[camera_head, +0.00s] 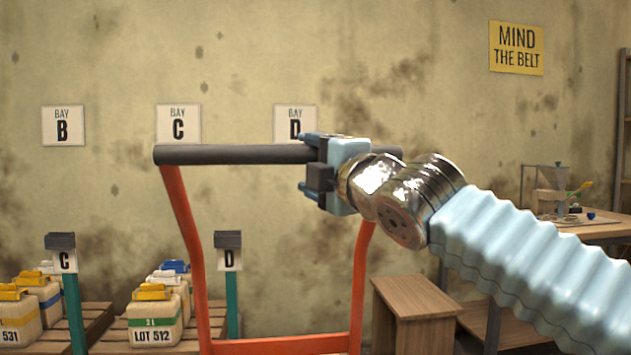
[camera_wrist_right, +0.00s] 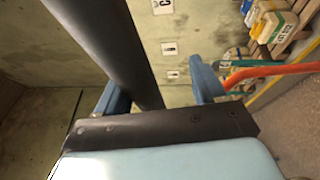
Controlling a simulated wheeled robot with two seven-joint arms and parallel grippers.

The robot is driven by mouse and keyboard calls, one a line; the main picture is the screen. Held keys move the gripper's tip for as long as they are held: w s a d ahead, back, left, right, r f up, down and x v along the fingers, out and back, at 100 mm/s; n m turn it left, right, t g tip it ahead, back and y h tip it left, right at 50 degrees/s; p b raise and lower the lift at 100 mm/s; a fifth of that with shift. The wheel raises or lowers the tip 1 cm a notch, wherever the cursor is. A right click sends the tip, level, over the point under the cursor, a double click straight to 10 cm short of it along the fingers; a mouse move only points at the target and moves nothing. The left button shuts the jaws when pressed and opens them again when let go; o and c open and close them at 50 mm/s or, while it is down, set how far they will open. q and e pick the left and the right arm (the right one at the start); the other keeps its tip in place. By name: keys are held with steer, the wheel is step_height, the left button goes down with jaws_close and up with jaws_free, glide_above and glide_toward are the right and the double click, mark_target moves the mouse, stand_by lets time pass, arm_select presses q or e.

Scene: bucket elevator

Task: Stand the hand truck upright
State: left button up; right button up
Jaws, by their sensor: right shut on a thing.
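The hand truck has an orange-red frame (camera_head: 190,240) and a dark grey handle bar (camera_head: 235,154) across its top. In the head view the bar is level and the frame rises from the bottom edge; its lower part is out of view, so I cannot tell its exact tilt. My right gripper (camera_head: 312,172) is shut on the handle bar, right of its middle. In the right wrist view the dark bar (camera_wrist_right: 105,45) runs between the blue fingers (camera_wrist_right: 160,95), and part of the orange frame (camera_wrist_right: 270,72) shows at the right. My left gripper is not in view.
Pallets (camera_head: 100,325) with lot-marked containers (camera_head: 155,318) stand at the lower left by bay posts C (camera_head: 70,300) and D (camera_head: 232,300). A wooden stand (camera_head: 415,300) is behind my right arm. A workbench (camera_head: 585,228) stands at the right. A stained wall closes the back.

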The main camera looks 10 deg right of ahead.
steer(key=shift+s+d+f, duration=0.3)
steer(key=shift+d, duration=0.05)
steer(key=shift+s+r, duration=0.1)
steer(key=s+d+r+p, duration=0.2)
steer(key=s+d+r, duration=0.1)
steer(key=s, duration=0.3)
steer(key=s+d+r+p, duration=0.2)
steer(key=s+d+r, duration=0.1)
steer(key=s, duration=0.3)
steer(key=shift+s+d+r, duration=0.25)
steer(key=shift+s+r, duration=0.1)
steer(key=shift+r, duration=0.2)
stand_by(0.5)
stand_by(0.5)
